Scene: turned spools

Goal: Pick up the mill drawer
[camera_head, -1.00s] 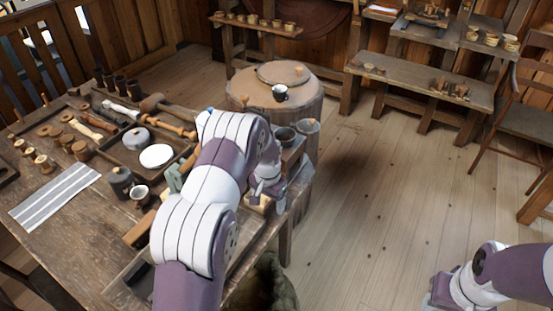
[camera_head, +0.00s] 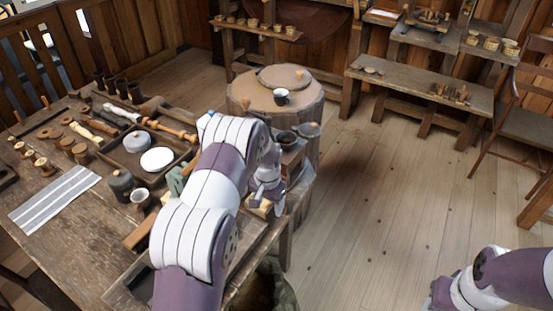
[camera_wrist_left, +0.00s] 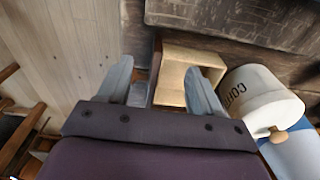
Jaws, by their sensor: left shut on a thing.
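The mill drawer, a small pale wooden box, shows in the left wrist view (camera_wrist_left: 176,76) with its hollow inside visible. My left gripper (camera_wrist_left: 160,88) has its two grey fingers on either side of it and is shut on it. In the head view my left gripper (camera_head: 265,194) is at the table's right edge, with a bit of pale wood (camera_head: 262,208) showing under it. My arm hides much of that spot. My right gripper (camera_head: 440,296) is at the lower right, partly cut off, with its fingers not clear.
A white lettered canister (camera_wrist_left: 258,98) stands close beside the drawer. A round block (camera_head: 310,105) stands behind. The floor (camera_head: 370,220) at right is clear.

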